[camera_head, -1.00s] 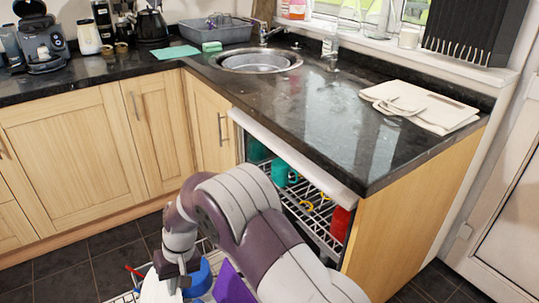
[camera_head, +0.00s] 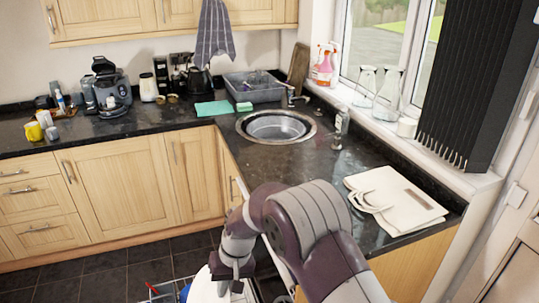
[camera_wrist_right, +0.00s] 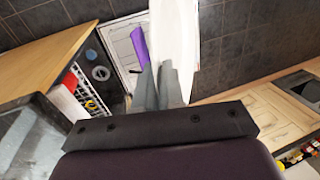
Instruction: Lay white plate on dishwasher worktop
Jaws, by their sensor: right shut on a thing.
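The white plate (camera_head: 207,289) is at the bottom edge of the head view, partly cut off by it. My right gripper (camera_head: 232,284) is shut on the plate's edge. In the right wrist view the plate (camera_wrist_right: 180,35) stands steeply on edge between the fingers (camera_wrist_right: 162,88). The dishwasher's dark granite worktop (camera_head: 290,168) lies above and behind the gripper, and my right arm hides part of its front edge. The plate is apart from the worktop and appears lower than it. My left gripper is not in view.
A cream folded cloth bag (camera_head: 405,205) lies on the worktop's right end. A round sink (camera_head: 277,127) and a soap bottle (camera_head: 340,122) are behind. The worktop between sink and bag is clear. The open dishwasher's rack (camera_head: 152,273) and a purple item (camera_wrist_right: 138,45) are low down.

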